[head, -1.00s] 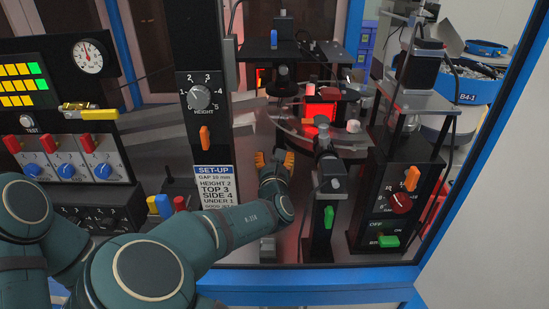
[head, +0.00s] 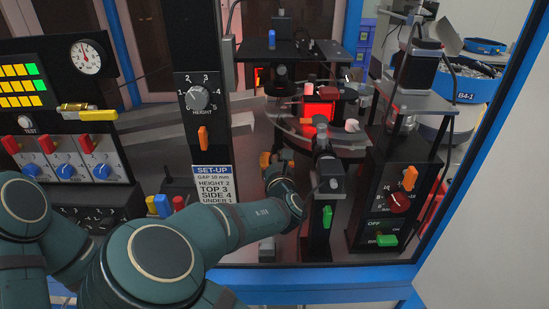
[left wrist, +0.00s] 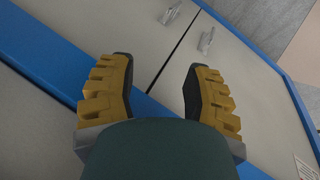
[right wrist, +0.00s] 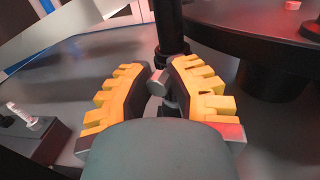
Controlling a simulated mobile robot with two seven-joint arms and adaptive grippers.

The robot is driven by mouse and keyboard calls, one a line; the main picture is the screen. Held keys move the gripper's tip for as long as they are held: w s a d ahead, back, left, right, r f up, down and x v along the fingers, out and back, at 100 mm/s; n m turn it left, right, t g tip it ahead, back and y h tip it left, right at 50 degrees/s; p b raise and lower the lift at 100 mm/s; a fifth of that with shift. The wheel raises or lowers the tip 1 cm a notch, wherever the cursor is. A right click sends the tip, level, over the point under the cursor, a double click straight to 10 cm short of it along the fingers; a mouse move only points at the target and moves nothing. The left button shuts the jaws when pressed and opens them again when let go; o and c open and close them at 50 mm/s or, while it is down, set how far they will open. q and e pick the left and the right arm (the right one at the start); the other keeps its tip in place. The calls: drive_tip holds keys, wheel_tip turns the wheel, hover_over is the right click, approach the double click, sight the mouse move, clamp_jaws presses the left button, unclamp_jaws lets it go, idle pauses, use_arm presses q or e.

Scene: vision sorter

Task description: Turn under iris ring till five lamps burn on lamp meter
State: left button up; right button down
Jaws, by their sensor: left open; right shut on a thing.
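My right gripper (head: 277,158) is under the dark camera table in the middle. In the right wrist view its fingers (right wrist: 159,80) are shut on a small grey lug (right wrist: 157,82) beside a black upright post (right wrist: 168,30). The lug appears to belong to the under iris ring; the rest of the ring is mostly hidden. My left gripper (left wrist: 158,92) is open and empty above the blue bench edge.
A set-up card (head: 213,184) on the black column reads UNDER 1. A side camera (head: 326,170) on a post with a green lever stands close right of my right gripper. A red-lit block (head: 318,112) and round glass disc lie behind. Grey cabinet doors (left wrist: 130,40) show below my left gripper.

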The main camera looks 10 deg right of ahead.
drive_tip(key=shift+a, duration=0.1)
drive_tip(key=c, duration=0.8)
unclamp_jaws()
drive_tip(key=s, duration=0.8)
drive_tip(key=s+a, duration=0.1)
drive_tip(key=s, duration=0.3)
drive_tip(key=shift+o, duration=0.2)
